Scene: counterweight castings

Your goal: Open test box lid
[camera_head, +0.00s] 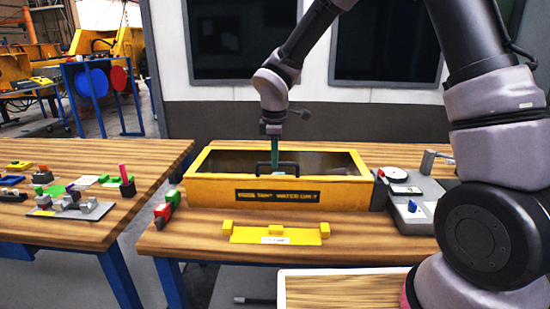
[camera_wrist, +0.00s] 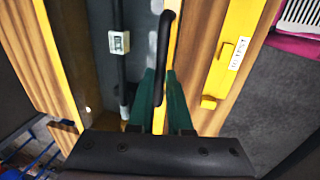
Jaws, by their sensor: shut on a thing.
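The yellow test box (camera_head: 240,192) stands on the wooden bench, with a dark label on its front wall. A black bar handle (camera_head: 258,170) rises at its front edge; it also shows in the wrist view (camera_wrist: 164,40). My gripper (camera_head: 274,152) reaches down from above at the front of the box. In the wrist view its teal fingers (camera_wrist: 161,82) are shut on the handle, one on each side. The grey inside of the box (camera_wrist: 92,50) shows with a dark rod and a small white block. I cannot make out a separate lid panel or its angle.
A yellow plate with raised blocks (camera_head: 276,236) lies before the box. A grey device (camera_head: 412,212) stands close at right, red and green blocks (camera_head: 163,214) at left. Another bench (camera_head: 110,220) holds small parts. A wood-topped surface (camera_head: 345,292) is nearest.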

